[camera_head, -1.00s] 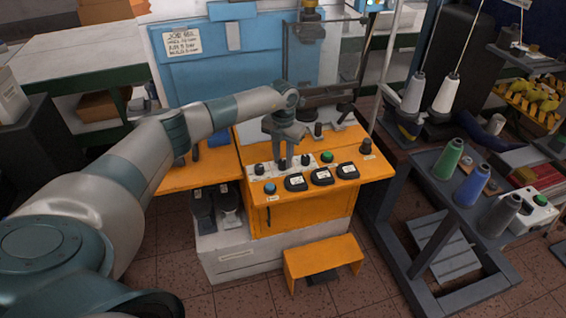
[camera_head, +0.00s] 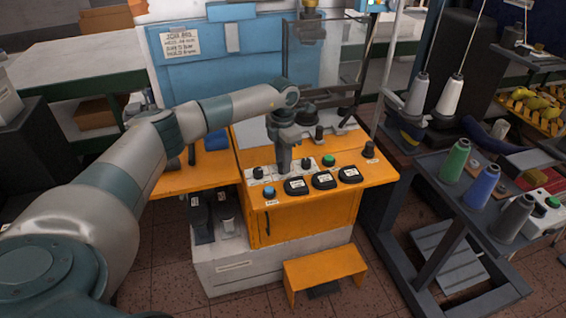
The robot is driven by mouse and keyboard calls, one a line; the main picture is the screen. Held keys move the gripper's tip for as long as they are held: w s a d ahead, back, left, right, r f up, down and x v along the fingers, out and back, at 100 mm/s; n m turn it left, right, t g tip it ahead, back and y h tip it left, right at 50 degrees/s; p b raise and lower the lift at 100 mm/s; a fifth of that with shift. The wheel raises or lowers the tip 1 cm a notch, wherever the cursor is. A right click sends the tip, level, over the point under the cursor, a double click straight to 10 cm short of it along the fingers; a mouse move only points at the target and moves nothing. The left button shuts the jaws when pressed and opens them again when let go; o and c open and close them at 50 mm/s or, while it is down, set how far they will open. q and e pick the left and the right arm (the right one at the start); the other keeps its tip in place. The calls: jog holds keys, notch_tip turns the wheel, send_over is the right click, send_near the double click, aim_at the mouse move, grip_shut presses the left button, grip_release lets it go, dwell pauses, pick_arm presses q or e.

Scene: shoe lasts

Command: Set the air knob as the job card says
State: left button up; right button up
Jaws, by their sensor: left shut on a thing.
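The job card (camera_head: 180,44) is a white sheet with dark lettering on the blue board, too blurred to read surely. A white strip on the orange console carries small dark knobs, one at the left (camera_head: 258,172) and one at the right (camera_head: 306,164). My left gripper (camera_head: 283,168) points down between these two. It is shut on the middle knob of the strip, which its fingers mostly hide. I cannot read the knob labels or see a pointer setting. My right gripper is out of view.
Three black pads (camera_head: 323,180) line the console's front edge, with a blue button (camera_head: 269,192) left of them and a green button (camera_head: 328,160) behind. A grey rack with thread cones (camera_head: 483,185) stands at the right. An orange step (camera_head: 325,272) stands on the floor in front.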

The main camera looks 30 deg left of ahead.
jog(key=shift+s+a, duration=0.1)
pick_arm(q)
jog(key=o, duration=0.9)
jog(key=shift+o, duration=0.7)
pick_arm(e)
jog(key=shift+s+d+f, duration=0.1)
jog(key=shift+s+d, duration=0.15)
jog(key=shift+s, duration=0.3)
pick_arm(q)
jog(key=shift+r, duration=0.1)
jog(key=shift+r, duration=0.45)
notch_tip(320, 180, up, 16)
jog(key=b, duration=0.4)
jog(key=shift+r, duration=0.2)
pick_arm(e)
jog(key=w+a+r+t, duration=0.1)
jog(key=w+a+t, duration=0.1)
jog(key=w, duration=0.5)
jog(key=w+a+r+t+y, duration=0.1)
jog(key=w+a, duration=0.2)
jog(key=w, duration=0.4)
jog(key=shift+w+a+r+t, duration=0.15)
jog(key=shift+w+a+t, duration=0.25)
